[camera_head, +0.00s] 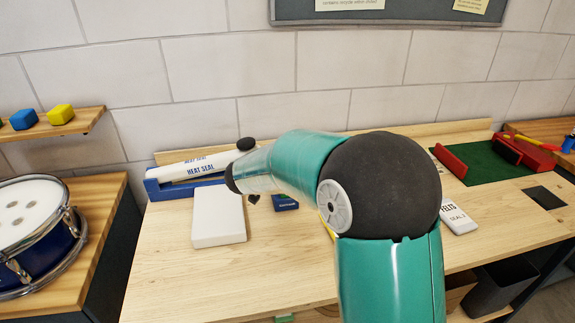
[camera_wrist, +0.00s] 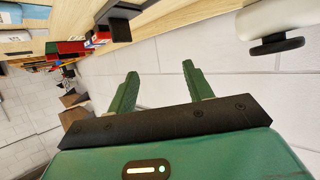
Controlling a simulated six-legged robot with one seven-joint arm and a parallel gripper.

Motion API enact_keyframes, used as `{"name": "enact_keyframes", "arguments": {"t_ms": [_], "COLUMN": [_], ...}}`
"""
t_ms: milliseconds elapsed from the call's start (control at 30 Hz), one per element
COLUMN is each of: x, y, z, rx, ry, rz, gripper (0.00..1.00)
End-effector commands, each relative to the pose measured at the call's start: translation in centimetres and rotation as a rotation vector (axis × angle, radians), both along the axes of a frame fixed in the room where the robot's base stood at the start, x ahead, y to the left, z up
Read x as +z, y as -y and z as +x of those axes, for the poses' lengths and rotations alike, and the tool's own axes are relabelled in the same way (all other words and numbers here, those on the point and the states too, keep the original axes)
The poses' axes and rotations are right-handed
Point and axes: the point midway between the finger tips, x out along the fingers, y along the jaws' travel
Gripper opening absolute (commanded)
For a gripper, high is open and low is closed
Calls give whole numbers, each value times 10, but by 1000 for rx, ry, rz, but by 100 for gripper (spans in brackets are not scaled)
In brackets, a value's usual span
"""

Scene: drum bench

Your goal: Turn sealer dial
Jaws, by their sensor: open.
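The heat sealer (camera_head: 197,165) stands at the back left of the bench. It has a blue base and a long white arm lettered HEAT SEAL. A black knob (camera_head: 246,144) shows at the right end of this arm. I cannot make out the dial's marks or setting. My arm reaches left across the bench toward the sealer and hides part of it. In the wrist view my gripper (camera_wrist: 160,70) has two green fingers, apart and empty, with wall behind them. A white body with a dark disc (camera_wrist: 277,45) is at upper right, clear of the fingers; I cannot tell what it is.
A white block (camera_head: 218,216) lies in front of the sealer, with a small dark blue box (camera_head: 286,202) to its right. A FELTS packet (camera_head: 458,217) and a green mat (camera_head: 485,168) are at right. The front left bench is clear. A drum (camera_head: 35,228) stands left.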

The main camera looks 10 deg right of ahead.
Motion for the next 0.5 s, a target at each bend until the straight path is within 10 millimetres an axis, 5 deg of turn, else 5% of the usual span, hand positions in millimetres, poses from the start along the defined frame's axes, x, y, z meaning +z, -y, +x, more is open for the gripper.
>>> {"name": "enact_keyframes", "arguments": {"t_ms": [200,500], "x": [15,19], "y": [1,1], "z": [-32,-43], "rx": [1,0], "ry": [2,0], "rz": [-1,0], "gripper": [51,51]}}
